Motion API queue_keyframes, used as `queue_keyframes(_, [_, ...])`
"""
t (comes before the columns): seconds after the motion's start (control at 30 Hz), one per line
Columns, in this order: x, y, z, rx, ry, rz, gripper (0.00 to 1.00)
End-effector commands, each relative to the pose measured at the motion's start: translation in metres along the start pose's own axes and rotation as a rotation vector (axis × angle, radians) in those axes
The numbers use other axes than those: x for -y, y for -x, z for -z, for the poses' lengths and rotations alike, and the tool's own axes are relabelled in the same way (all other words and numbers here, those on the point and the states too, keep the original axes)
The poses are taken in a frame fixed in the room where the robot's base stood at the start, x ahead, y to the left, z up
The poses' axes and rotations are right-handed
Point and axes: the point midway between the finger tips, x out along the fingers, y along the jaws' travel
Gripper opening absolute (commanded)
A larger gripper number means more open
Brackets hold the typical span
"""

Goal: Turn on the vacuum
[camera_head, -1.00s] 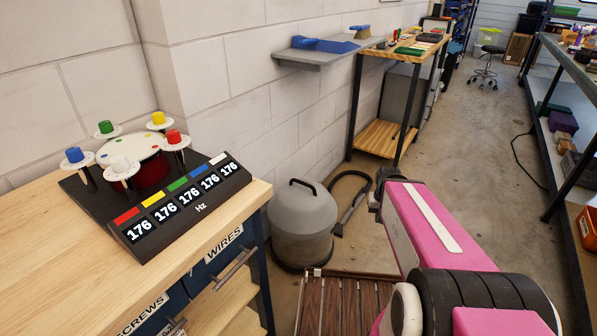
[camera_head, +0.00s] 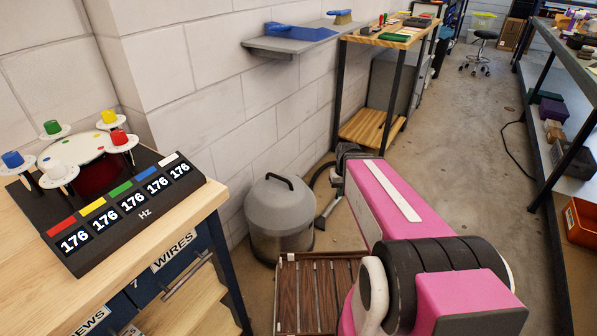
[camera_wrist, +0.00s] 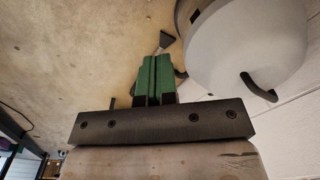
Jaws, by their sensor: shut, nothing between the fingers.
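The vacuum (camera_head: 281,218) is a grey canister with a domed lid and a black handle, standing on the floor by the wall. Its hose and floor nozzle (camera_head: 328,207) lie to its right. In the wrist view the vacuum (camera_wrist: 245,45) fills the upper right, with its dark handle at the lower right of the lid. My gripper (camera_wrist: 155,58) has green fingers, pressed together and empty, beside the vacuum and apart from it in the picture. I cannot make out a power switch.
A wooden bench (camera_head: 40,235) with a drum device (camera_head: 120,205) is at the left. A slatted wooden platform (camera_head: 318,295) lies in front of the vacuum. A wall shelf (camera_head: 290,45) and a wooden table (camera_head: 375,40) stand behind. The aisle floor at right is open.

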Motion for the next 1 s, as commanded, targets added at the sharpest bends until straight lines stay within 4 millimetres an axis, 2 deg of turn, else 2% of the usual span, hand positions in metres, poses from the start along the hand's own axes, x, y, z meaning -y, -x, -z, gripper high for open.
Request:
queue_keyframes(0.03, [0.003,-0.007,0.036,-0.006,0.055,0.019,0.00])
queue_keyframes(0.3, [0.036,-0.020,0.200,-0.072,0.490,0.154,0.00])
queue_keyframes(0.4, [0.049,-0.020,0.251,-0.107,0.636,0.193,0.00])
queue_keyframes(0.5, [0.060,-0.018,0.288,-0.139,0.752,0.223,0.00])
queue_keyframes(0.6, [0.068,-0.016,0.312,-0.163,0.833,0.242,0.00])
queue_keyframes(0.7, [0.072,-0.014,0.324,-0.177,0.877,0.252,0.00])
queue_keyframes(1.0, [0.074,-0.014,0.325,-0.182,0.893,0.255,0.00])
